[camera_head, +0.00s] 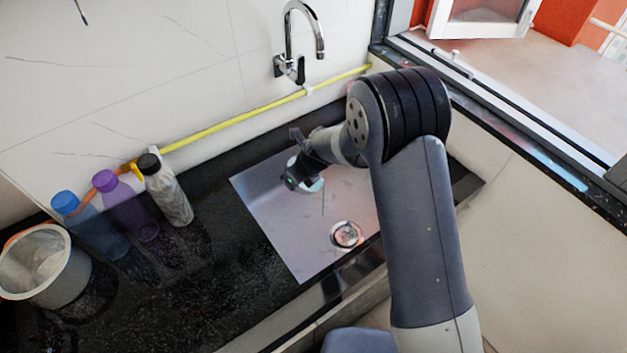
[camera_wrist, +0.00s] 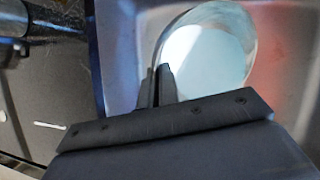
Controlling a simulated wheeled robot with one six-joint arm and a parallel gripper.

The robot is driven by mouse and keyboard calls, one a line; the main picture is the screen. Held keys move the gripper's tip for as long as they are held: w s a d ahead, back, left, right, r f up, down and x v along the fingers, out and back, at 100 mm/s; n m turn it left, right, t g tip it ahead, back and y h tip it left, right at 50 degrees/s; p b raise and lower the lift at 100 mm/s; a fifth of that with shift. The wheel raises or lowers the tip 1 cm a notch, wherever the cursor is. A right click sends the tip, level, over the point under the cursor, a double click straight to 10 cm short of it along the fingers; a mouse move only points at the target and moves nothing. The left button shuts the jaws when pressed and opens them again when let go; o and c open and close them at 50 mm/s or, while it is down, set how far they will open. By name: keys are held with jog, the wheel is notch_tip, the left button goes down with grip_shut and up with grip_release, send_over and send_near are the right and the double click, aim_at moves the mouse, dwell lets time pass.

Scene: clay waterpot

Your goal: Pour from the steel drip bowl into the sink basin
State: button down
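The steel drip bowl (camera_wrist: 210,50) shows in the wrist view as a shiny rounded rim around a pale, bluish-white inside. My gripper (camera_wrist: 160,85) is shut on its near left rim. In the head view my gripper (camera_head: 298,182) is over the back left part of the sink basin (camera_head: 285,235), and a pale part of the bowl (camera_head: 314,185) shows beside it. The bowl looks tilted, but my wrist hides most of it there. I cannot tell what is in it. The basin is a pale rectangle with a round drain (camera_head: 346,234).
A chrome tap (camera_head: 320,40) is on the wall behind the basin, above a yellow pipe (camera_head: 230,122). A grey bottle (camera_head: 168,192), a purple bottle (camera_head: 128,208), a blue bottle (camera_head: 90,225) and a lined bin (camera_head: 50,272) stand left on the black counter (camera_head: 220,290). A window opening is right.

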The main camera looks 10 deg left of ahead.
jog(key=shift+d+f+b, duration=0.1)
jog(key=shift+d+b, duration=0.05)
jog(key=shift+b, duration=0.55)
jog(key=shift+w+d+r+y+b, duration=0.15)
jog(key=shift+r+y+b, duration=0.25)
jog(key=shift+y+b, duration=0.55)
jog(key=shift+d+g+b, duration=0.3)
jog(key=shift+b, duration=0.95)
jog(key=shift+w+d+r+y+b, duration=0.1)
jog(key=shift+r+y+b, duration=0.15)
jog(key=shift+y+b, duration=0.15)
jog(key=shift+w+d+y+b, duration=0.1)
jog(key=shift+d+y+b, duration=0.25)
jog(key=shift+b, duration=0.6)
jog(key=shift+d+r+b, duration=0.1)
jog(key=shift+r+b, duration=0.1)
jog(key=shift+b, duration=0.1)
jog(key=shift+d+m+g+y+b, duration=0.1)
jog(key=shift+m+g+y+b, duration=0.2)
jog(key=shift+y, duration=0.1)
jog(key=shift+w+d+b, duration=0.15)
jog(key=shift+d+b, duration=0.05)
jog(key=shift+b, duration=0.1)
jog(key=shift+d+r+y, duration=0.1)
jog(key=shift+r+y, duration=0.1)
jog(key=shift+y, duration=0.2)
